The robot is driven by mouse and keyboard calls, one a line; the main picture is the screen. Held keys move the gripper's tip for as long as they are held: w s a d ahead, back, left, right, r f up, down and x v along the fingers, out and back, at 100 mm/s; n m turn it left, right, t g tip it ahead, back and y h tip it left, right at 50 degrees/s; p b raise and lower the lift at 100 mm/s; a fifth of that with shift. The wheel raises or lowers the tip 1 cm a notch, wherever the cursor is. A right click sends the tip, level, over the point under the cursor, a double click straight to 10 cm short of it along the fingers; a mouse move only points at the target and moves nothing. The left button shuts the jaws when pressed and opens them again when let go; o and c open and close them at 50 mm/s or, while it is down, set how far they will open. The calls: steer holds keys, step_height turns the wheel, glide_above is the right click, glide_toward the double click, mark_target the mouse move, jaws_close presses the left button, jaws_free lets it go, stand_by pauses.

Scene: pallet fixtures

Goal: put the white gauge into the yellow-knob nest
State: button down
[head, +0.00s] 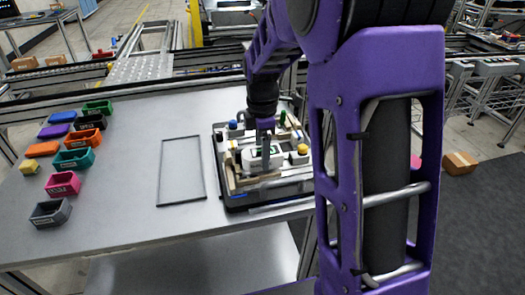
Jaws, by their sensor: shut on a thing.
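My gripper (266,146) points down over the dark pallet fixture (221,180) on the table. It is shut on the white gauge (250,160), a pale block with a dark green mark, low over the middle of the pallet. I cannot tell whether the gauge touches the pallet. The yellow knob (302,149) stands on the pallet's right side, just right of the gauge. The nest beside it is hard to make out. My arm hides the pallet's right edge.
A blue knob (232,124) stands at the pallet's back left. An empty dark rectangular frame (162,172) lies left of the pallet. Several coloured bins, including a pink bin (62,184) and a grey bin (50,213), stand at the table's left.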

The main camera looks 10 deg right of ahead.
steer(key=shift+f+b, duration=0.4)
steer(key=shift+f, duration=0.25)
jaws_free()
step_height(320, 180, up, 17)
steer(key=p, duration=0.3)
steer(key=shift+r, duration=0.2)
